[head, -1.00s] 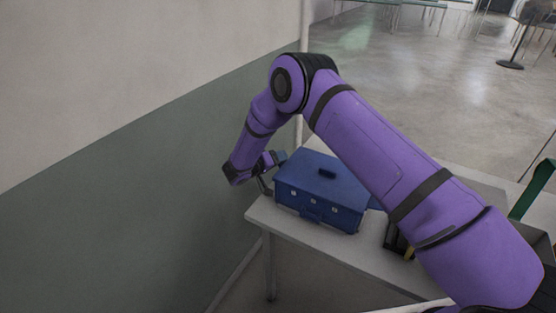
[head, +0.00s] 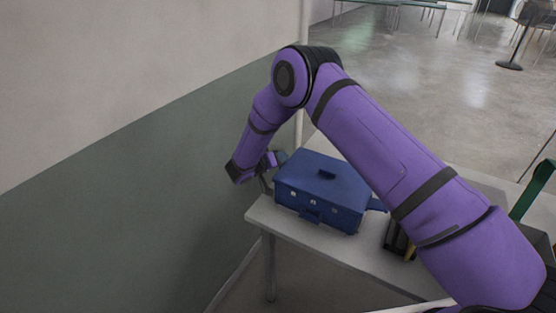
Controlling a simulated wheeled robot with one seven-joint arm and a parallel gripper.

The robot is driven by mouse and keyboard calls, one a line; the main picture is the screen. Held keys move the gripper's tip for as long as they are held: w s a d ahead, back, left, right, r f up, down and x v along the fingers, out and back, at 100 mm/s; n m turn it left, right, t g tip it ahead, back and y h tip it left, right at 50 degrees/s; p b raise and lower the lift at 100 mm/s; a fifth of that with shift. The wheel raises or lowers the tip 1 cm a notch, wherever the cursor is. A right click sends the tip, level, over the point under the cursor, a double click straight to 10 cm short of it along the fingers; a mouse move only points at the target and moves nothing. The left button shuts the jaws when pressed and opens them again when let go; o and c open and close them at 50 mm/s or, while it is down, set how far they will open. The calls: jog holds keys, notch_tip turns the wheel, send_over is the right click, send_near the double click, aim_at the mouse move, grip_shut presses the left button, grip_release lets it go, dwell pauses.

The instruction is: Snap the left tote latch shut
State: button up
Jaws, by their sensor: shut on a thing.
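A blue tote (head: 335,196) with a closed lid stands on a light table. It has a dark handle on top and small pale round marks on its front. My gripper (head: 267,181) is at the tote's left end, small and partly dark in this view. It is shut on what appears to be the left latch (head: 281,157), a blue piece at that end. The fingertips and most of the latch are hard to make out. Another blue latch (head: 375,205) sticks out at the right end, partly behind my arm.
The table (head: 330,252) has a free strip in front of the tote. A black and yellow object (head: 400,240) sits to the right, partly behind my arm. A grey-green wall (head: 130,225) is close on the left.

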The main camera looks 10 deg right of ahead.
jog(key=shift+s+d+f, duration=0.2)
jog(key=shift+s+f, duration=0.1)
jog(key=shift+f, duration=0.2)
jog(key=o, duration=0.9)
jog(key=shift+w+r, duration=0.15)
jog(key=shift+r, duration=0.05)
jog(key=shift+a, duration=0.1)
jog(key=shift+a+r, duration=0.1)
jog(key=shift+a, duration=0.1)
jog(key=v, duration=1)
jog(key=shift+s+r, duration=0.1)
jog(key=shift+s, duration=0.1)
jog(key=shift+o, duration=0.2)
